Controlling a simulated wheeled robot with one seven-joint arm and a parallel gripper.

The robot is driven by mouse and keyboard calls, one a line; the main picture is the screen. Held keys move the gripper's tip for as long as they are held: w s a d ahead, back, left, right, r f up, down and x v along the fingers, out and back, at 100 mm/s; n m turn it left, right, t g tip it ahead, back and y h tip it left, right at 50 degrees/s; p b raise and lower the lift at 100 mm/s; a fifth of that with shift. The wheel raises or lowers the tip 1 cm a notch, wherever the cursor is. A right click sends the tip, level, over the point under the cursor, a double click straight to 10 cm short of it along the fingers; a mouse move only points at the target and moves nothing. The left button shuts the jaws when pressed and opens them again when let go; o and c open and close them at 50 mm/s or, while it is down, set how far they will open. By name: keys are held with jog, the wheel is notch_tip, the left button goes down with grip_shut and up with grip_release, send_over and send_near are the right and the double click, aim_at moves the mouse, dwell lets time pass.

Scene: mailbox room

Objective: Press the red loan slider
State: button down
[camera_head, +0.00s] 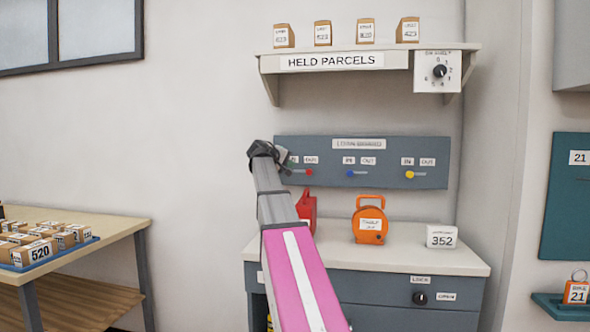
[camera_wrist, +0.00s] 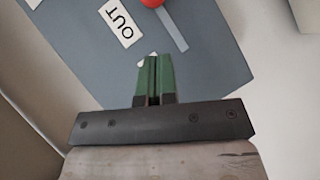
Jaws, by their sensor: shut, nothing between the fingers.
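The loan board is a blue-grey panel (camera_head: 390,150) on the wall above the counter. The red loan slider (camera_head: 309,172) is a small red knob beneath an OUT label, at the board's left end. In the wrist view the red knob (camera_wrist: 152,2) is cut by the top edge, beside the OUT label, with its grey slot running down from it. My gripper (camera_head: 287,159) is at the board's left end, left of the red knob. Its green fingers (camera_wrist: 154,62) are shut and empty, with the knob beyond their tips. I cannot tell whether they touch the board.
Blue (camera_head: 351,173) and yellow (camera_head: 410,174) sliders are farther right on the board. Below, a red item (camera_head: 307,208), an orange case (camera_head: 370,222) and a 352 box (camera_head: 440,237) stand on the counter (camera_head: 420,262). A parcel shelf (camera_head: 370,48) hangs above.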

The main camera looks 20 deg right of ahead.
jog(key=v, duration=0.8)
jog(key=shift+s, duration=0.15)
jog(key=shift+d, duration=0.1)
